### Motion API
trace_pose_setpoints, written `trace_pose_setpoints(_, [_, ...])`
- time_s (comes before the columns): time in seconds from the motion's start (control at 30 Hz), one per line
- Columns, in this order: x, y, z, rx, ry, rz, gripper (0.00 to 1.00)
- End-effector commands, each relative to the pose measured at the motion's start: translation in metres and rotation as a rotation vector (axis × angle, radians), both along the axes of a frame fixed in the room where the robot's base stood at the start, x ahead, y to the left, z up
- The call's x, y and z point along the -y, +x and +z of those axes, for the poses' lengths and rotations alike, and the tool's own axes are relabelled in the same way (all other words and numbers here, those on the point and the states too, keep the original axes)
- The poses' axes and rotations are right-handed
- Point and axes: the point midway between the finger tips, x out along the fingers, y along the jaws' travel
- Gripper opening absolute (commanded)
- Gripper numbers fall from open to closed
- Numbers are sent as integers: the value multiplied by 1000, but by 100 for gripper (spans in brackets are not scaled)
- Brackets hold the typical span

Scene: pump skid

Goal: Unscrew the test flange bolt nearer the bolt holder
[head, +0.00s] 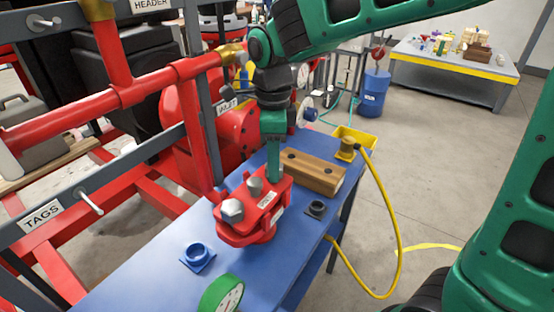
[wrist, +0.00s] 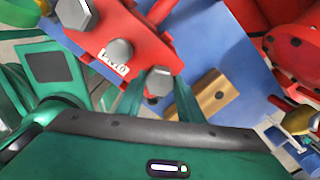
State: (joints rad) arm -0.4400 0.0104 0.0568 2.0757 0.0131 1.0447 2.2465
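The red test flange (head: 262,222) sits on the blue bench, with grey hex bolts in its top. In the head view two bolt heads show, a front one (head: 232,210) and a middle one (head: 254,186). The wrist view shows a third bolt (wrist: 159,81), at the flange end nearest the wooden bolt holder (head: 312,172). In the head view my gripper (head: 273,178) hides that bolt. My gripper (wrist: 160,88) points down there, its fingers apart on either side of the bolt head. I cannot tell whether they touch it. The holder (wrist: 212,97) has dark holes in its top.
Red pipework (head: 110,108) stands close on the left.

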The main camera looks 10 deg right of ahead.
Motion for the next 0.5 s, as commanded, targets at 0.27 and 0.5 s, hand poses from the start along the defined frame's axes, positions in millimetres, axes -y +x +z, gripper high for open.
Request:
trace_pose_setpoints(0.27, [0,0,0,0,0,-1,11])
trace_pose_setpoints(0.5, [1,0,0,0,0,144,11])
